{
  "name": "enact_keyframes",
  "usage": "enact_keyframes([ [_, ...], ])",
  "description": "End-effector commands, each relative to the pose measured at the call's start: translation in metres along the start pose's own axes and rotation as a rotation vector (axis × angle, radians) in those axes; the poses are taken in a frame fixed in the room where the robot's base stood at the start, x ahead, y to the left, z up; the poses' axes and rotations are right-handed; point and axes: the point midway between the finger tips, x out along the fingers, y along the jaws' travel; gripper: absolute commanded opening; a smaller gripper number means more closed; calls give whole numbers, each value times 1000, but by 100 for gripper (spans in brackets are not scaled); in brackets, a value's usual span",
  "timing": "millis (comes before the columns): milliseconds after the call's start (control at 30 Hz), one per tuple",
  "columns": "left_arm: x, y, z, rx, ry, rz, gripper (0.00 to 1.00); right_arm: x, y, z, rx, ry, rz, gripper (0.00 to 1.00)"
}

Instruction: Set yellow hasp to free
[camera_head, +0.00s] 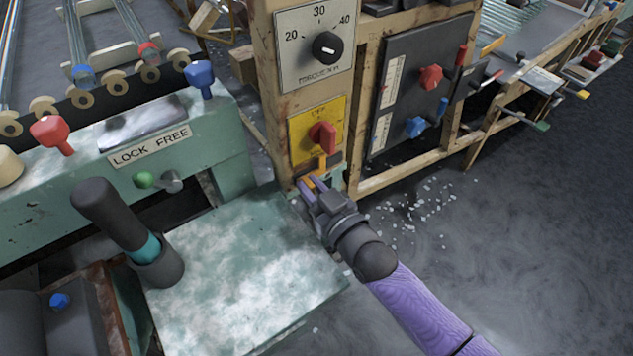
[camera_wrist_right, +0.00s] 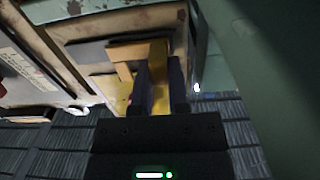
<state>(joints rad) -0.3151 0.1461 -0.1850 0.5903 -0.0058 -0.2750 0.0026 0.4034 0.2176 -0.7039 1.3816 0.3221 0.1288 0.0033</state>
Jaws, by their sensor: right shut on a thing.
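The yellow hasp (camera_head: 320,163) is a small yellow-orange piece low on the wooden post, just under a yellow plate (camera_head: 303,146) with a red knob (camera_head: 322,137). My right gripper (camera_head: 308,187) reaches it from the lower right, its purple fingers shut on the hasp. In the right wrist view the yellow hasp (camera_wrist_right: 158,50) runs as a bar down between the two dark fingers (camera_wrist_right: 160,88), with a side arm to the left. The fingers cover its lower end. My left gripper is not in view.
A pale green bench (camera_head: 245,262) stands left of my right gripper. Floor at right is open, with white fragments (camera_head: 420,207).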

Motion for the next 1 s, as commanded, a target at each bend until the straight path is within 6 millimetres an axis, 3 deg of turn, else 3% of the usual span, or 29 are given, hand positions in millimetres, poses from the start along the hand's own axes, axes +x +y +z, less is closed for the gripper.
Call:
enact_keyframes([
  [33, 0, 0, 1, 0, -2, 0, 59, -1, -3, 3, 3, -6, -6, 27],
  [167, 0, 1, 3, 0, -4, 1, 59, -1, -3, 3, 3, -5, -6, 54],
  [200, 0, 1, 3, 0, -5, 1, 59, -1, -3, 2, 2, -5, -5, 56],
  [533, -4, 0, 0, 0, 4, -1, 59, -7, -2, 0, 1, -2, -3, 56],
  [900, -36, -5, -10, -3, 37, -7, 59, -82, -2, -2, 1, -5, -5, 56],
  [1000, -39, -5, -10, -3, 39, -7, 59, -95, -2, 0, 2, -5, -5, 56],
])
